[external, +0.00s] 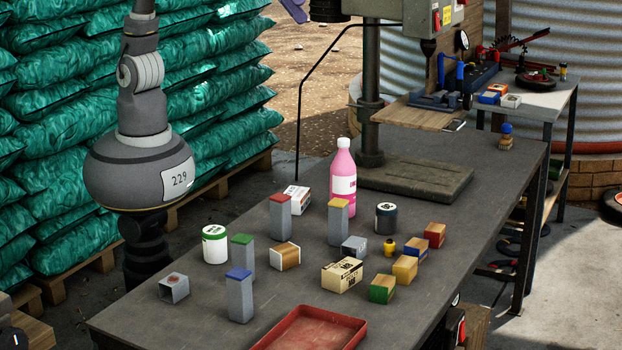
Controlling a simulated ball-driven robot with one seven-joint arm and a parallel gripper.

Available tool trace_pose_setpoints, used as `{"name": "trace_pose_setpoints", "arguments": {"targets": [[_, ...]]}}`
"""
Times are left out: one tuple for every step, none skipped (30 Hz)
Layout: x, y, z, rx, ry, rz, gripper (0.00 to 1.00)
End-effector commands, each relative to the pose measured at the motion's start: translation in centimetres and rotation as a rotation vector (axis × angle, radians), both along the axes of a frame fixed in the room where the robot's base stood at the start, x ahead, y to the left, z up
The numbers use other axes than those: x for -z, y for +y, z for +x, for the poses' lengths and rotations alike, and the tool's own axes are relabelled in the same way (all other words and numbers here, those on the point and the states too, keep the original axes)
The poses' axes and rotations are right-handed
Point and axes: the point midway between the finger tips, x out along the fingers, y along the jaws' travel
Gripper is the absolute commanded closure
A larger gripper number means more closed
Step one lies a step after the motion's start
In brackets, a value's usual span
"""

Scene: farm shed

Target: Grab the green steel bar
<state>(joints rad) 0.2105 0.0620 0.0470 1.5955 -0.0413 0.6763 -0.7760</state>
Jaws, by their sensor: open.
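The green steel bar (242,264) is a grey upright square bar with a green top. It stands on the dark workbench (430,215), left of the middle, behind and close to the blue-topped bar (240,298). A red-topped bar (280,220) stands behind it to the right, and a yellow-topped bar (338,222) stands farther right. A jar with a green lid (215,246) is just to its left. My arm rises at the left and leaves the top of the picture. I cannot make out my gripper, and nothing is seen touching the green bar.
A striped wooden block (285,257) is right of the green bar. A grey square tube (173,288) lies to its left. A red tray (315,330) is at the front edge. A pink bottle (343,172), cans and coloured blocks stand behind and right.

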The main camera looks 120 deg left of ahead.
Motion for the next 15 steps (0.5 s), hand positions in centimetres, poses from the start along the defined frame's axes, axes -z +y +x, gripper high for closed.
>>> {"name": "trace_pose_setpoints", "arguments": {"targets": [[-4.1, 1.9, -1.3, 0.042, -0.103, 0.069, 0.0], [-6.4, 3.0, -2.1, 0.071, -0.164, 0.123, 0.0], [-9.3, 4.3, -3.4, 0.104, -0.239, 0.198, 0.0], [-11.3, 5.1, -4.4, 0.125, -0.29, 0.255, 0.0], [-13.2, 5.9, -5.5, 0.143, -0.337, 0.311, 0.0], [-15.4, 6.8, -6.9, 0.162, -0.392, 0.383, 0.0], [-16.8, 7.4, -7.9, 0.174, -0.429, 0.433, 0.0], [-18.1, 7.9, -8.9, 0.184, -0.46, 0.481, 0.0], [-19.5, 8.4, -10.0, 0.193, -0.494, 0.535, 0.0], [-20.4, 8.7, -10.7, 0.199, -0.513, 0.571, 0.0], [-21.1, 9.0, -11.3, 0.203, -0.53, 0.602, 0.0], [-21.8, 9.2, -12.0, 0.208, -0.548, 0.634, 0.05], [-22.3, 9.3, -12.4, 0.21, -0.558, 0.652, 0.11], [-22.5, 9.4, -12.6, 0.213, -0.564, 0.666, 0.18], [-22.8, 9.5, -12.8, 0.213, -0.569, 0.677, 0.27]]}}
